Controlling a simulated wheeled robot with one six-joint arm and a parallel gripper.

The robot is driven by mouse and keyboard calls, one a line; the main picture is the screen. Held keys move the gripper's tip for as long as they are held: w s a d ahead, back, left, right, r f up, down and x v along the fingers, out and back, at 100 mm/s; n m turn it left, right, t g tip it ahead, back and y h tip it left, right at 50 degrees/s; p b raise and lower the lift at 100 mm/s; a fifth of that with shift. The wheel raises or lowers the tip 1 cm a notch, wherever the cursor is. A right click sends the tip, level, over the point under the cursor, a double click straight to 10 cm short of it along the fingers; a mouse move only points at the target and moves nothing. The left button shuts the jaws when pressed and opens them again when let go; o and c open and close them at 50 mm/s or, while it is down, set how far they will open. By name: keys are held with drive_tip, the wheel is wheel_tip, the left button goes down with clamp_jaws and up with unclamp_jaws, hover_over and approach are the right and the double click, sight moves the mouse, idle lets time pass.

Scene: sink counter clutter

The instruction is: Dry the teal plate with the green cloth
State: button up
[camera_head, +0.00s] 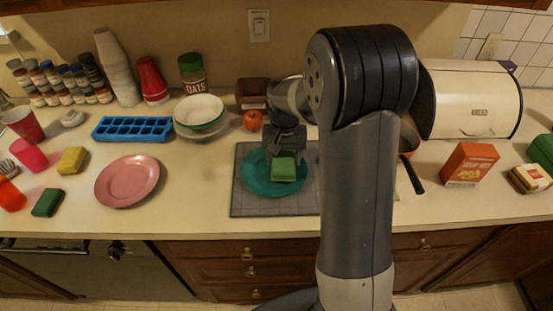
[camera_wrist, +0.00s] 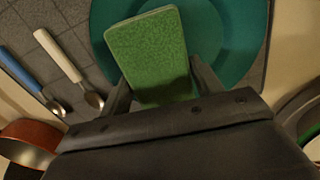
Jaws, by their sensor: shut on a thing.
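The teal plate (camera_head: 257,179) lies on a grey mat (camera_head: 238,205) on the counter. It also shows in the wrist view (camera_wrist: 240,45), behind the cloth. The green cloth (camera_head: 284,169) is a small rectangular block, seen close in the wrist view (camera_wrist: 150,50). My gripper (camera_head: 286,152) is shut on the green cloth, with a finger on each side of it. It holds the cloth over the right part of the plate. I cannot tell whether the cloth touches the plate.
My arm hides part of the counter right of the mat. Two spoons (camera_wrist: 62,62) lie on the mat beside the plate. A pan (camera_wrist: 30,143) is close by. A pink plate (camera_head: 127,181) and another green block (camera_head: 47,202) lie left. A red box (camera_head: 468,164) stands right.

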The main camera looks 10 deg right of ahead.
drive_tip(key=shift+d, duration=0.25)
drive_tip(key=shift+s+a, duration=0.25)
drive_tip(key=shift+a, duration=0.9)
drive_tip(key=shift+s+a, duration=0.2)
drive_tip(key=shift+a, duration=1)
drive_tip(key=shift+s+a, duration=0.25)
drive_tip(key=shift+a, duration=0.9)
drive_tip(key=shift+s+d, duration=0.15)
drive_tip(key=shift+d, duration=3.45)
drive_tip(key=shift+w+a, duration=0.15)
drive_tip(key=shift+a, duration=1.05)
drive_tip(key=shift+w+a, duration=0.2)
drive_tip(key=shift+a, duration=1)
drive_tip(key=shift+w+a, duration=0.15)
drive_tip(key=shift+a, duration=1.05)
drive_tip(key=shift+w+d, duration=0.15)
drive_tip(key=shift+d, duration=3.4)
drive_tip(key=shift+s+a, duration=0.3)
drive_tip(key=shift+a, duration=0.85)
drive_tip(key=shift+s+a, duration=0.3)
drive_tip(key=shift+a, duration=0.9)
drive_tip(key=shift+s+a, duration=0.3)
drive_tip(key=shift+a, duration=0.85)
drive_tip(key=shift+w+d, duration=0.25)
drive_tip(key=shift+d, duration=0.9)
drive_tip(key=shift+w+d, duration=0.25)
drive_tip(key=shift+d, duration=0.95)
drive_tip(key=shift+w+d, duration=0.25)
drive_tip(key=shift+d, duration=0.9)
